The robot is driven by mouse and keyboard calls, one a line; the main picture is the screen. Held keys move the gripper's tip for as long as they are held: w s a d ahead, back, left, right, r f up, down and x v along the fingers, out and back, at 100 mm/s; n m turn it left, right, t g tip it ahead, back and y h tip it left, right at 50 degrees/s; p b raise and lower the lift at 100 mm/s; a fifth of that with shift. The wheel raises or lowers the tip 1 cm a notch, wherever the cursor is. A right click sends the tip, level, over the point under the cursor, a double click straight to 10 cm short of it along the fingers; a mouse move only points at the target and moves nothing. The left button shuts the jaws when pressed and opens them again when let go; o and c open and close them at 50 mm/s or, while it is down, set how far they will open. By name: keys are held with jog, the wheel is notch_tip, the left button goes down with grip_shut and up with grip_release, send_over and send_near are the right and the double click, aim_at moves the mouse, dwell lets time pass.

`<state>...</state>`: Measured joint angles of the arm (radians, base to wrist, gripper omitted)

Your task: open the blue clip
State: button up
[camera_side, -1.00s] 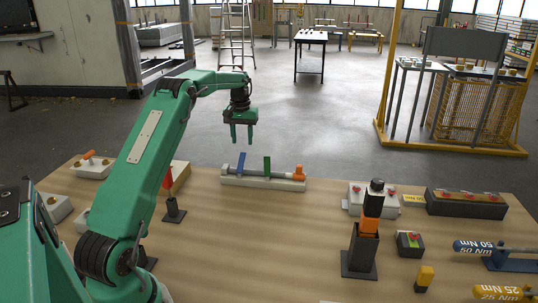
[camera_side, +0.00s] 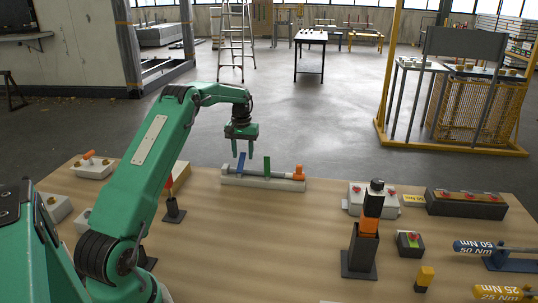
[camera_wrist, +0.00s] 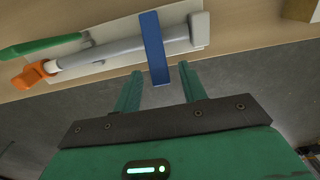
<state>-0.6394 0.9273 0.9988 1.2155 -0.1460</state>
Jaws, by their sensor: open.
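The blue clip (camera_side: 241,162) stands tilted on a grey bar along a pale base block in the side view. It also shows in the wrist view (camera_wrist: 152,40) as a flat blue strip crossing the bar. My gripper (camera_side: 243,152) is open, its two fingers pointing down just above the blue clip. In the wrist view the free end of the clip lies between the fingertips (camera_wrist: 161,70), with a gap on both sides. I see no contact. The green clip (camera_side: 267,168) stands on the same bar to the right.
An orange end piece (camera_side: 298,172) is at the bar's right end. A red-tipped dark stand (camera_side: 173,211) is at front left. A black and orange post (camera_side: 368,228) stands at front right. The wooden table (camera_side: 260,245) is bare in front of the block.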

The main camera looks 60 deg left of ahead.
jog(key=shift+f, duration=1.05)
grip_shut()
jog(key=shift+s+d+r, duration=0.1)
jog(key=shift+r, duration=0.15)
jog(key=shift+s+d+r+t+y, duration=0.25)
jog(key=shift+r+t+y, duration=0.25)
jog(key=shift+t+y, duration=0.4)
jog(key=shift+s+d+r+t+y, duration=0.3)
jog(key=shift+t+y, duration=0.1)
jog(key=shift+t, duration=0.3)
jog(key=shift+s+d+r+t+y, duration=0.2)
jog(key=shift+r+t+y, duration=0.15)
jog(key=shift+t, duration=0.35)
